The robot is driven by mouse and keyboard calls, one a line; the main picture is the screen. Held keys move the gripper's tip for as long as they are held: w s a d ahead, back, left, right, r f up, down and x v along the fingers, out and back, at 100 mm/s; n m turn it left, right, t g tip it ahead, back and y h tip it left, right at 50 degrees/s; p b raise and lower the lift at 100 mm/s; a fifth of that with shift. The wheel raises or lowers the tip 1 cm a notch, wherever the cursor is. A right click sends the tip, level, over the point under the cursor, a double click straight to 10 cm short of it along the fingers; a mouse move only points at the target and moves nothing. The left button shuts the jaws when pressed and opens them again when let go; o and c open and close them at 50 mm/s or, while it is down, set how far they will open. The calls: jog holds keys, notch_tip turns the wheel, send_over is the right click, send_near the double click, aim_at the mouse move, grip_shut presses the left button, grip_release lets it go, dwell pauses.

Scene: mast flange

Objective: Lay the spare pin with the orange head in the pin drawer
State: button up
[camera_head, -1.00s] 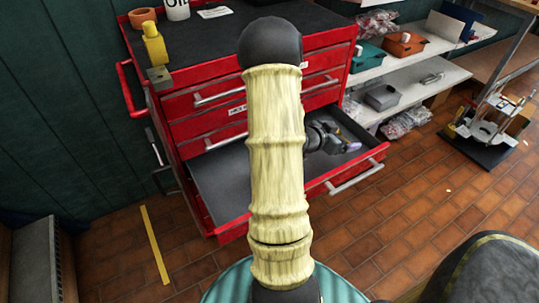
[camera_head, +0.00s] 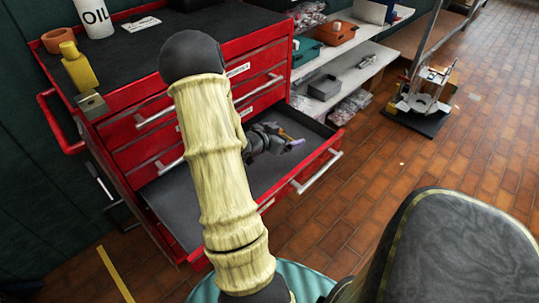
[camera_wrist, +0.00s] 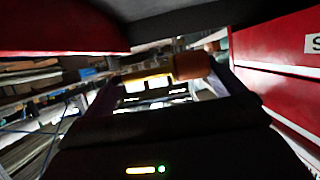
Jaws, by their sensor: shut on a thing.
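The pin's orange head (camera_wrist: 192,66) shows in the wrist view, with its pale yellow shank (camera_wrist: 146,81) to the left. My gripper (camera_wrist: 165,78) is shut on the pin, which lies across between the fingers. In the head view my gripper (camera_head: 288,141) is at the right part of the open pin drawer (camera_head: 172,205), inside its outline. The pin is hardly discernible there. My pale arm hides the middle of the drawer. I cannot tell how high the gripper is above the drawer floor.
The red tool chest (camera_head: 150,140) has shut drawers above the open one. An oil container (camera_head: 95,17), a yellow bottle (camera_head: 77,68) and an orange ring (camera_head: 57,40) stand on its top. Shelves with boxes (camera_head: 333,33) are behind to the right. The tiled floor at right is mostly clear.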

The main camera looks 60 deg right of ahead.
jog(key=shift+f, duration=1.55)
jog(key=shift+f+b, duration=0.85)
jog(key=shift+f, duration=1)
jog(key=shift+f+b, duration=0.45)
jog(key=shift+f, duration=0.2)
jog(key=o, duration=0.7)
jog(key=shift+c, duration=0.2)
